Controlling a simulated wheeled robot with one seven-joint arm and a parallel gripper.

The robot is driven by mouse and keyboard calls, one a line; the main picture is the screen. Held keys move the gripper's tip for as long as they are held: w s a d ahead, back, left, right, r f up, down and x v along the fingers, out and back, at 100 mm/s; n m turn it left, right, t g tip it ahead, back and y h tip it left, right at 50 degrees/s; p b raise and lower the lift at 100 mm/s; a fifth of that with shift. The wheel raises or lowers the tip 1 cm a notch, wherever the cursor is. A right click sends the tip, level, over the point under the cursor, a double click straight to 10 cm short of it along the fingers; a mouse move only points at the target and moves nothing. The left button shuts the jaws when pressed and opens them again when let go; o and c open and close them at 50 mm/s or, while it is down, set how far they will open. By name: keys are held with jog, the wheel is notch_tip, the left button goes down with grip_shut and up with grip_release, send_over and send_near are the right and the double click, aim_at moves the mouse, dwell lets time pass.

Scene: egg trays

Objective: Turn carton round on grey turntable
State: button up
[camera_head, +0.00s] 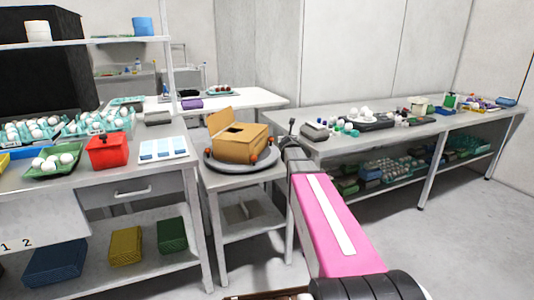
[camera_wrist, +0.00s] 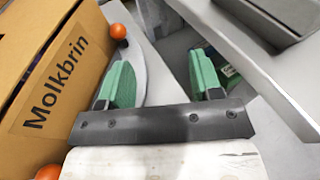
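The brown carton (camera_head: 238,144) sits on the round grey turntable (camera_head: 213,164), with its flap raised at the left. Orange balls (camera_wrist: 118,31) sit at the carton's edge on the turntable; another (camera_wrist: 46,173) is at the lower left. My gripper (camera_wrist: 160,75) is open and empty, its green fingers spread apart. The left finger overlaps the turntable's rim (camera_wrist: 140,66) in the picture; I cannot tell whether they touch.
The left bench holds a red box (camera_head: 107,150), a blue-and-white tray (camera_head: 163,148) and egg trays. A white table (camera_head: 240,98) stands behind.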

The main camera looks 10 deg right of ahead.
jog(key=n+t+y, duration=0.2)
jog(key=n+g+y, duration=0.6)
jog(key=n+y, duration=0.8)
jog(key=y, duration=0.1)
send_near(256, 159)
jog(key=x, duration=1)
jog(key=shift+w+d, duration=0.1)
jog(key=shift+w, duration=0.05)
